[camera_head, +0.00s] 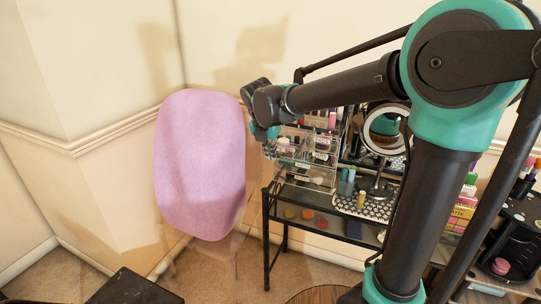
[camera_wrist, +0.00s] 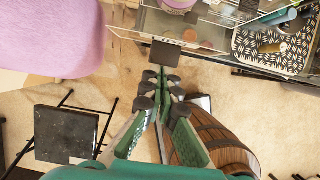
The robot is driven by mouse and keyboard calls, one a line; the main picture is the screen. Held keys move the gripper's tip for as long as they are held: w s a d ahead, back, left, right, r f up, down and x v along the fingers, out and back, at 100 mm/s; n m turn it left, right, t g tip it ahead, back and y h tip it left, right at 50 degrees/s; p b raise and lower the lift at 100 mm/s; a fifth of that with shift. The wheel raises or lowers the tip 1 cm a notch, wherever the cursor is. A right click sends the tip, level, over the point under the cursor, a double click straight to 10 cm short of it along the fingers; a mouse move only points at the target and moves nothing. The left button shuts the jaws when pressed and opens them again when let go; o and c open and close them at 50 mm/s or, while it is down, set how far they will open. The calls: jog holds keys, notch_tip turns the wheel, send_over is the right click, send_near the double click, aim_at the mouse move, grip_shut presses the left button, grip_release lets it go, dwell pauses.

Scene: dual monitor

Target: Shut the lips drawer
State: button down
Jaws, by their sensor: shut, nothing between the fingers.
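A clear acrylic organizer (camera_head: 305,172) with several stacked drawers stands at the left end of the black table, with small white labels on its fronts. The labels are too small to read, so I cannot tell which drawer is the lips one. In the wrist view a clear drawer (camera_wrist: 150,24) juts out from the organizer at the top. My gripper's fingers (camera_wrist: 164,88) are together and empty, just below that drawer's front edge in the picture. In the head view my gripper (camera_head: 266,132) is at the organizer's upper left, partly hidden by my wrist.
A pink chair back (camera_head: 200,165) stands left of the organizer. A black stool (camera_wrist: 66,138) and a wooden barrel (camera_wrist: 212,145) are below in the wrist view. A round mirror (camera_head: 385,128) and a patterned tray (camera_head: 365,207) are right of the organizer, behind my arm.

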aim_at(284, 139)
jog(key=w+d, duration=0.1)
jog(key=w, duration=0.3)
jog(key=w+d, duration=0.2)
jog(key=w, duration=0.2)
jog(key=w+d, duration=0.1)
jog(key=w, duration=0.2)
jog(key=shift+w+d, duration=0.15)
jog(key=shift+w, duration=0.25)
jog(key=s, duration=0.1)
jog(key=s+a, duration=0.1)
jog(key=s, duration=0.2)
jog(key=shift+s+a+r, duration=0.1)
jog(key=shift+s+a, duration=0.05)
jog(key=shift+a, duration=0.2)
jog(key=v, duration=0.9)
jog(key=s+d+f+m+y, duration=0.1)
jog(key=s+d+f+m, duration=0.45)
jog(key=d+m, duration=0.2)
jog(key=s+d+f+m, duration=0.4)
jog(key=d+f+m, duration=0.3)
jog(key=m, duration=0.1)
jog(key=s+d+f+m, duration=0.4)
jog(key=s+f+m, duration=0.2)
jog(key=s+m, duration=0.2)
jog(key=s+d+f+m, duration=0.4)
jog(key=s+f+m, duration=0.2)
jog(key=s+m, duration=0.2)
jog(key=shift+s+d+f+y, duration=0.25)
jog(key=shift+s+f+y, duration=0.05)
jog(key=shift+f, duration=0.1)
